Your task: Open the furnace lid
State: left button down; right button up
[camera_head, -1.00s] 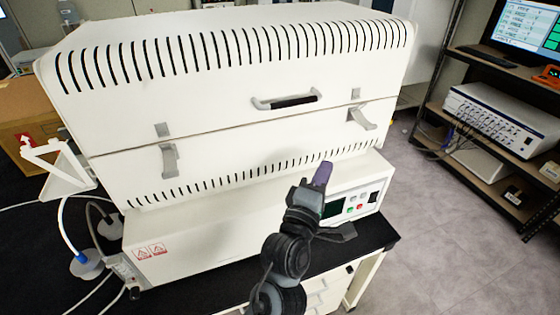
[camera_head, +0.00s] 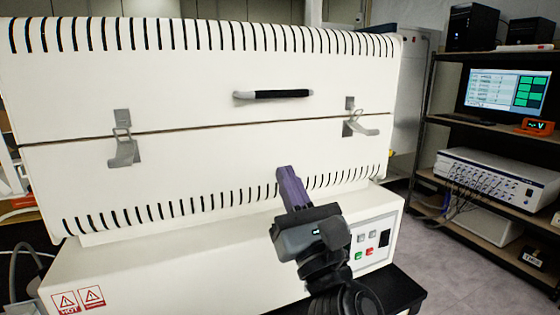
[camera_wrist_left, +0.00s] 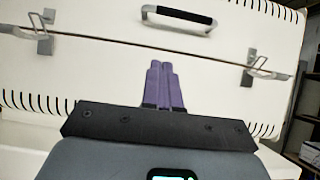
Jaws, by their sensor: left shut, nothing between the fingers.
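The white furnace (camera_head: 230,165) fills the middle of the head view. Its lid (camera_head: 180,80) is down, with a thin seam between it and the lower body. A black lid handle with grey ends (camera_head: 273,94) is at the lid's front. A left latch (camera_head: 123,148) and a right latch (camera_head: 358,125) hang at the seam. My left gripper (camera_head: 281,172), with purple fingers, is shut and empty in front of the lower body, below the handle. In the left wrist view the fingers (camera_wrist_left: 163,72) point up towards the handle (camera_wrist_left: 180,17), apart from it. My right gripper is not in view.
A control panel (camera_head: 373,240) with buttons is on the furnace base, right of my gripper. A shelf rack at the right holds a monitor (camera_head: 507,92) and a white instrument (camera_head: 497,180). Grey floor (camera_head: 455,255) is clear between the rack and the furnace.

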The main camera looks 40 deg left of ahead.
pick_arm(q)
jog(key=p, duration=0.7)
send_near(267, 114)
notch_tip(267, 114, up, 4)
jog(key=s+a, duration=0.2)
jog(key=shift+w+a+r+p, duration=0.15)
jog(key=shift+r+p, duration=0.5)
jog(key=shift+p, duration=0.2)
jog(key=shift+w+a+r+p, duration=0.1)
jog(key=shift+a+r+p, duration=0.05)
jog(key=shift+r+p, duration=0.6)
